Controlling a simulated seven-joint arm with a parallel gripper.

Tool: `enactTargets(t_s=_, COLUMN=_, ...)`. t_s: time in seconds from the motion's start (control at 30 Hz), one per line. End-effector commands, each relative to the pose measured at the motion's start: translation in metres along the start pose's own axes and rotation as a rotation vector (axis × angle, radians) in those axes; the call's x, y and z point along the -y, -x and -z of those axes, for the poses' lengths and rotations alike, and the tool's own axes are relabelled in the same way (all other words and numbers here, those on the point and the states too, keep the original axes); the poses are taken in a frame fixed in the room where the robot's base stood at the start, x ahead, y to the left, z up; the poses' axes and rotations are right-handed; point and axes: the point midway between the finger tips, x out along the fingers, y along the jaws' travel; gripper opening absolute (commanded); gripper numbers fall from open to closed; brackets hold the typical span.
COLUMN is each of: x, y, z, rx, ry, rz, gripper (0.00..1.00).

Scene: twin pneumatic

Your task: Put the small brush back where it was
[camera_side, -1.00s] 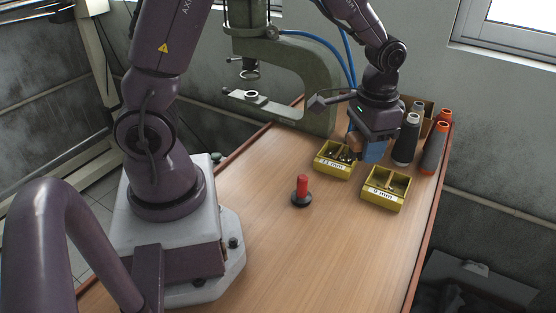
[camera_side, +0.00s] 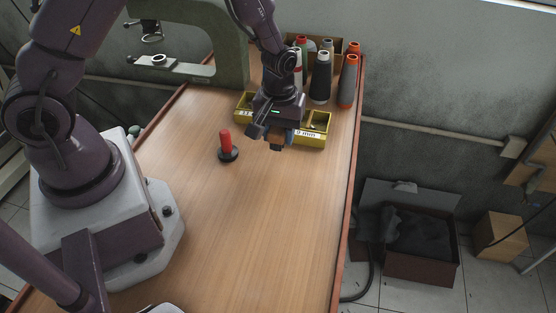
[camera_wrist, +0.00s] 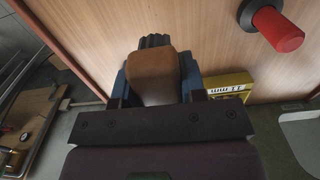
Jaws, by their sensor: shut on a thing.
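My gripper (camera_side: 281,137) is shut on the small brush (camera_wrist: 152,72). The brush has a brown wooden body and dark bristles at its far end in the wrist view, between my blue finger pads. In the side view the brush (camera_side: 276,142) shows as a small brown block under my gripper, partly hidden. My gripper holds it in front of the yellow bins. I cannot tell whether the bristles touch the table.
A red-handled tool on a black base (camera_side: 226,146) stands left of my gripper. Yellow bins marked 11 mm (camera_wrist: 229,84) and 9 mm (camera_side: 313,139) sit behind it. Thread cones (camera_side: 321,78) stand at the back right. The wooden table's front (camera_side: 240,220) is clear.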

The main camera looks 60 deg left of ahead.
Motion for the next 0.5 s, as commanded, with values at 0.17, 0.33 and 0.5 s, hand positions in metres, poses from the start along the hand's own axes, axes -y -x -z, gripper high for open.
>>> enactTargets(t_s=0.17, x=0.001, y=-0.029, z=0.0, rx=0.003, ry=0.01, rz=0.003, gripper=0.16)
enactTargets(t_s=0.33, x=0.001, y=-0.046, z=-0.001, rx=0.004, ry=0.008, rz=0.003, gripper=0.16)
enactTargets(t_s=0.5, x=0.001, y=-0.069, z=-0.001, rx=0.004, ry=0.007, rz=0.003, gripper=0.16)
